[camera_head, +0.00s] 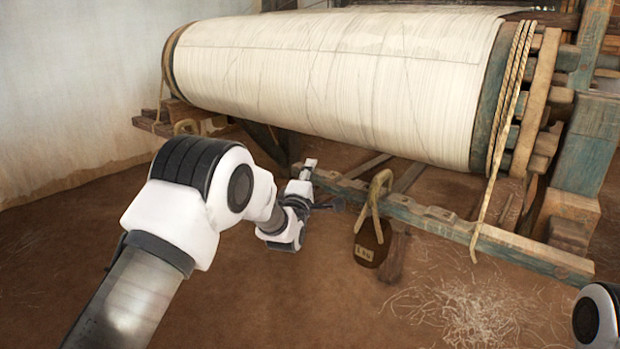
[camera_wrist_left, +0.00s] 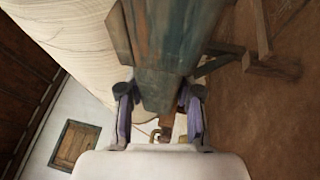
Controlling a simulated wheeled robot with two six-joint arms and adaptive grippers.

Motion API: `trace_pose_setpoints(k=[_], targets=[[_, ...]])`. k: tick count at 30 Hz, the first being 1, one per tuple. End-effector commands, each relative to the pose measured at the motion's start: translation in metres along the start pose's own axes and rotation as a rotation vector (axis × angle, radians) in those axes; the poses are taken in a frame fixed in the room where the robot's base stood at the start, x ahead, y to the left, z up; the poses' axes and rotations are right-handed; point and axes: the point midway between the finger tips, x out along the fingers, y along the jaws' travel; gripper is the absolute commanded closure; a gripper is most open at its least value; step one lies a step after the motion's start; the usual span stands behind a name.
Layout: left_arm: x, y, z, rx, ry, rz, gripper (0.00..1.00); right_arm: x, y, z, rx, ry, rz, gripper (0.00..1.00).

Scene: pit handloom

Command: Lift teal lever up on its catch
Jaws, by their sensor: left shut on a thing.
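The teal lever (camera_head: 435,217) is a long, worn wooden bar with notches along its top. It runs low in front of the cloth roll, from near my left gripper down to the lower right in the head view. My left gripper (camera_head: 308,200) is shut on the lever's left end. In the left wrist view the lever (camera_wrist_left: 165,50) passes between the two dark fingers (camera_wrist_left: 160,95), one on each side. The fingers and arm partly cover that end. I cannot make out the catch. Of my right arm only a link shows at the lower right edge; its gripper is out of view.
A large cream cloth roll (camera_head: 340,85) lies above and behind the lever. A dark weight (camera_head: 369,247) with a rope loop (camera_head: 376,200) is at the lever's middle. Another rope (camera_head: 490,205) hangs down to the lever. Loose fibres (camera_head: 480,310) lie on the brown floor; the front floor is otherwise clear.

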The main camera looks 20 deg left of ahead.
Motion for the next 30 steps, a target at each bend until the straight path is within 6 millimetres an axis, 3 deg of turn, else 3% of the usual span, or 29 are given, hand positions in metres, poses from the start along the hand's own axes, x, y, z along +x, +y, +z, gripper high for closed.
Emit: trace_pose_setpoints(k=[1,6,16,17,18,19,30], targets=[[0.005,0.025,0.002,0.017,-0.005,0.021,1.00,-0.014,0.000,0.000,-0.001,0.000,0.000,0.60],[0.009,0.052,0.005,0.067,-0.015,0.041,1.00,-0.026,-0.001,0.000,-0.003,-0.001,0.000,0.60],[0.009,0.049,0.005,0.078,-0.016,0.037,1.00,-0.024,-0.001,0.001,-0.003,-0.002,0.000,0.60],[0.008,0.049,0.005,0.078,-0.016,0.037,0.59,-0.024,-0.001,0.001,-0.003,-0.002,0.000,0.60],[0.008,0.048,0.005,0.077,-0.016,0.036,0.45,-0.024,-0.001,0.001,-0.003,-0.002,0.000,0.60],[0.008,0.048,0.005,0.077,-0.016,0.036,0.40,-0.024,-0.001,0.001,-0.003,-0.002,0.000,0.60],[0.003,0.049,0.005,0.077,-0.017,0.038,0.40,-0.024,-0.001,0.001,-0.003,-0.002,0.000,0.60]])
